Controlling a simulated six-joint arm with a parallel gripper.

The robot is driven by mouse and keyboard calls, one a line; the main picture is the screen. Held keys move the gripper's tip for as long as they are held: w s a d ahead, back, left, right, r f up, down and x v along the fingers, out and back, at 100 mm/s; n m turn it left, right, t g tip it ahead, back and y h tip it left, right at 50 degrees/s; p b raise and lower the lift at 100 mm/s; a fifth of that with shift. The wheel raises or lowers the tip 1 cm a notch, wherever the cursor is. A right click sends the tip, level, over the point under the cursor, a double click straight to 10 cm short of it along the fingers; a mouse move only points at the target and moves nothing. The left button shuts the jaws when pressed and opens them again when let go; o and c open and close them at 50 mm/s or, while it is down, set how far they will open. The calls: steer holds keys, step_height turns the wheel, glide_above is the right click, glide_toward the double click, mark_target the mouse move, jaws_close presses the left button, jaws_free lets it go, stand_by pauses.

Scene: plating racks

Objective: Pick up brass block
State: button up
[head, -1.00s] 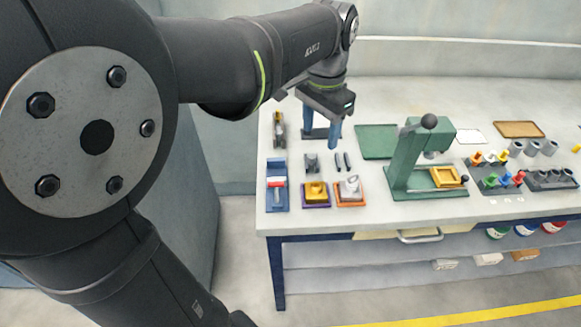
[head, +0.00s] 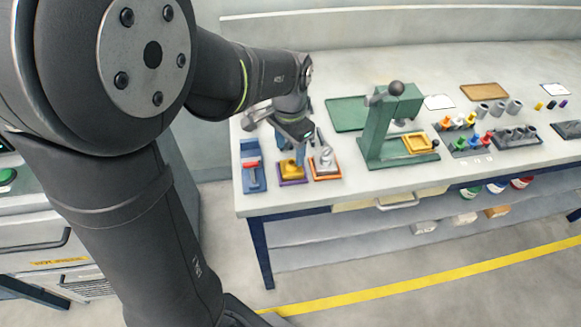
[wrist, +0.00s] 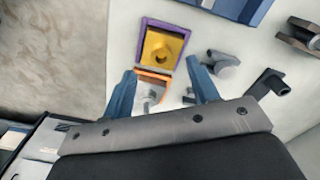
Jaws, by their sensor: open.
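The brass block (head: 291,172) is a gold-yellow piece with a raised top, sitting in a purple-edged tray (head: 293,182) near the bench's front left. In the wrist view the brass block (wrist: 160,48) shows a dark round recess, and its purple tray (wrist: 143,38) lies beyond the fingertips. My gripper (head: 292,158) is open, its blue fingers pointing down over the block's area and partly covering it in the head view. In the wrist view my gripper (wrist: 165,72) has nothing held between its fingers. Whether a finger touches the block cannot be told.
An orange tray (head: 327,178) with a silver block (head: 326,158) stands right beside the purple one. A blue fixture (head: 253,176) with a red part stands left. A grey clamp-like part (wrist: 218,66) lies close by. A green press (head: 385,135) stands farther right.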

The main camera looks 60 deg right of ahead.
mark_target(292, 159)
steer(key=f, duration=0.5)
steer(key=shift+d, duration=0.2)
jaws_close()
